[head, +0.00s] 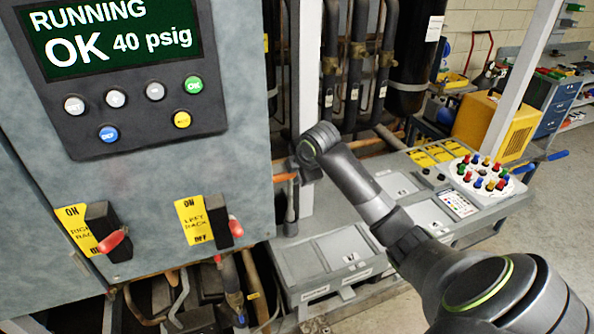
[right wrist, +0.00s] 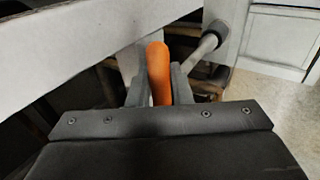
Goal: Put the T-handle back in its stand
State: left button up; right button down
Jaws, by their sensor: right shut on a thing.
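The T-handle (right wrist: 159,72) has an orange crossbar and a grey shaft with a thicker end. In the right wrist view, the crossbar lies between the two fingers of my right gripper (right wrist: 160,82), which is shut on it. The shaft points away to the upper right. In the head view, the orange bar of the T-handle (head: 284,177) shows just right of the grey cabinet, with the shaft hanging down. My right gripper (head: 297,174) is mostly hidden behind its wrist there. I cannot make out the stand for certain. My left gripper is out of view.
The grey control cabinet (head: 150,190), with red-tipped switches, is close on the left. A pale upright post (head: 307,75) stands by the gripper. A grey bench top (head: 325,235) bears a round white plate with coloured pegs (head: 503,168) at right. Pipes are behind.

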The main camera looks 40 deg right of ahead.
jog(key=shift+f+b, duration=0.3)
jog(key=shift+f, duration=0.85)
notch_tip(320, 180, down, 3)
jog(key=shift+r+b, duration=0.1)
jog(key=shift+b, duration=0.3)
jog(key=shift+f, duration=0.35)
dwell(1.0)
jog(key=c, duration=1.2)
grip_release()
jog(key=shift+c, duration=0.2)
